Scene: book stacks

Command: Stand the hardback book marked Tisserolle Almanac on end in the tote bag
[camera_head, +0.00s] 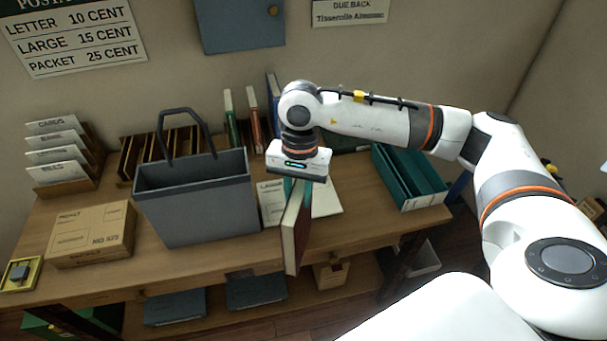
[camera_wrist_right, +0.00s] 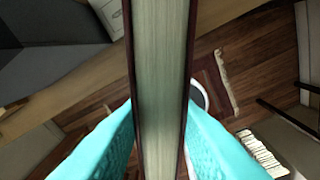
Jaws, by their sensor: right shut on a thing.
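My right gripper (camera_head: 298,180) points down and is shut on a dark red hardback book (camera_head: 296,228). The book hangs on end, slightly tilted, at the front edge of the table. In the right wrist view the pale page block of the book (camera_wrist_right: 160,90) runs between the two teal fingers. No title on the book is readable. The grey tote bag (camera_head: 198,207) stands upright on the table, open at the top with its handle up, left of the held book and apart from it. It shows as a dark shape in the right wrist view (camera_wrist_right: 50,50). My left gripper is not in view.
A cardboard box (camera_head: 90,234) lies left of the bag. A card rack (camera_head: 62,157) and wooden slots (camera_head: 145,155) stand behind. Upright books (camera_head: 252,118) stand near the wall. A teal tray (camera_head: 410,178) is at right. Papers (camera_head: 272,203) lie between bag and book.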

